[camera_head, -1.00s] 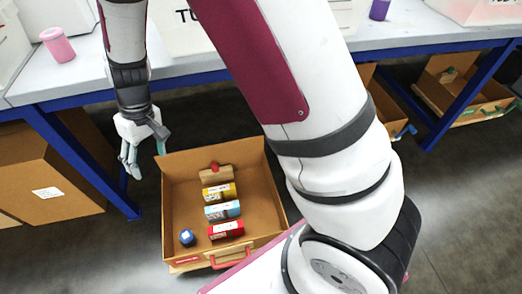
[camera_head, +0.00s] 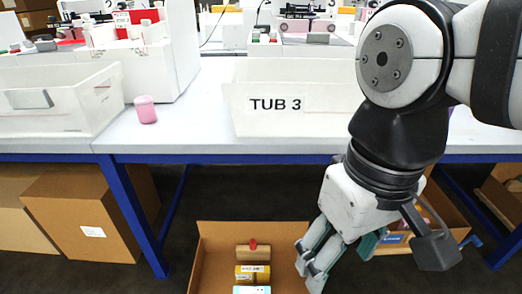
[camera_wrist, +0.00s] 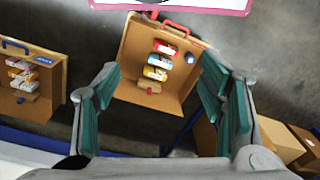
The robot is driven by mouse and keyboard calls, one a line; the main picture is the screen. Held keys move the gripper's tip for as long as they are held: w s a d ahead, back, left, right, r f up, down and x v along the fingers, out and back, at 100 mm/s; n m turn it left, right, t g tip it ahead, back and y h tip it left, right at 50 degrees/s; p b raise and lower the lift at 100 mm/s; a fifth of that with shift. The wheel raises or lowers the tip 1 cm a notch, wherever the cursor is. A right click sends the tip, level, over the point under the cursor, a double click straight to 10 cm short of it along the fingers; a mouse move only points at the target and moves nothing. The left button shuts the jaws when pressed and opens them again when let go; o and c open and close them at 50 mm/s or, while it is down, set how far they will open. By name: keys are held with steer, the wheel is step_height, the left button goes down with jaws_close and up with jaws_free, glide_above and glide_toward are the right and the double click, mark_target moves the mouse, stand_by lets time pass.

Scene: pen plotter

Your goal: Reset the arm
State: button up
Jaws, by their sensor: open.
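My gripper (camera_head: 340,247) is open and empty in the head view, in front of the table edge. It hangs at the right side of an open cardboard box (camera_head: 212,250) on the floor. In the wrist view the gripper (camera_wrist: 160,105) shows its two teal-padded fingers spread wide, with the box (camera_wrist: 136,92) beyond and between them. The box holds a wooden block with a red knob (camera_head: 253,250), a yellow item (camera_head: 252,273), and red and light blue items seen in the wrist view. A dark blue round item (camera_wrist: 190,58) also lies in it.
A white table (camera_head: 190,130) with blue legs spans the view. On it stand a tub marked TUB 3 (camera_head: 275,103), another white bin (camera_head: 60,108) and a pink cup (camera_head: 146,110). Cardboard boxes (camera_head: 92,215) sit under the table at left; another open box (camera_wrist: 40,70) lies beside.

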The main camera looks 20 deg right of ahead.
steer(key=s, duration=0.1)
steer(key=s+d, duration=0.1)
steer(key=s, duration=0.1)
steer(key=shift+f+m, duration=0.15)
steer(key=shift+m, duration=0.15)
steer(key=shift+w, duration=0.1)
stand_by(0.4)
